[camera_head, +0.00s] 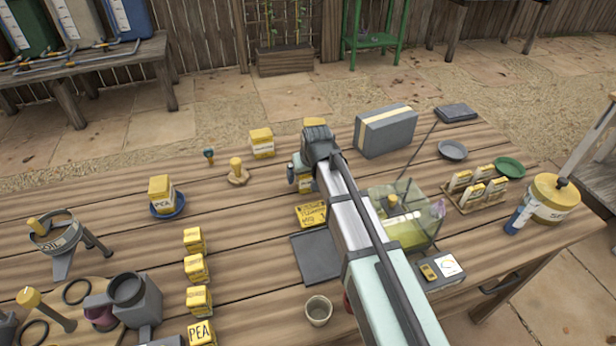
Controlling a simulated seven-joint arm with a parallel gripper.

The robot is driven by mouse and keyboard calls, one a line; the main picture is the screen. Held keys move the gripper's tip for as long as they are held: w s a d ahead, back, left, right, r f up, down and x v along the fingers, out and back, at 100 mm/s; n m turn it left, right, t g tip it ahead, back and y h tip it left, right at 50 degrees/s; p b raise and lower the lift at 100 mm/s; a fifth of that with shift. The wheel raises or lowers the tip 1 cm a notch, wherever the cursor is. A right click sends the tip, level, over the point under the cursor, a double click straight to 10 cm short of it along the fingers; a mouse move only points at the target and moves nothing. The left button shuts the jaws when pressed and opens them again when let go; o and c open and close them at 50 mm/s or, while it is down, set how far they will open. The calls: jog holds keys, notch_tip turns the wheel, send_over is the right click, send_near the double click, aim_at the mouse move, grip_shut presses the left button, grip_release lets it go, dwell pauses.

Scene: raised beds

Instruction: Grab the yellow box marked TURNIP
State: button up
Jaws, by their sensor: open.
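Several yellow boxes stand on the wooden table, and most labels are too small to read, so I cannot tell which is marked TURNIP. One yellow box (262,143) with an unreadable label stands upright at the back, left of my gripper.
A yellow box marked PEA (161,192) sits on a blue saucer (168,210). A grey case (386,131), a clear tank (425,205) and a rack of packets (474,200) stand right. A dark flat tray (316,258) and cup (318,311) are in front.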

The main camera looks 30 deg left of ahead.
jog(key=shift+c, duration=0.4)
jog(key=c, duration=1)
jog(key=shift+o, duration=0.2)
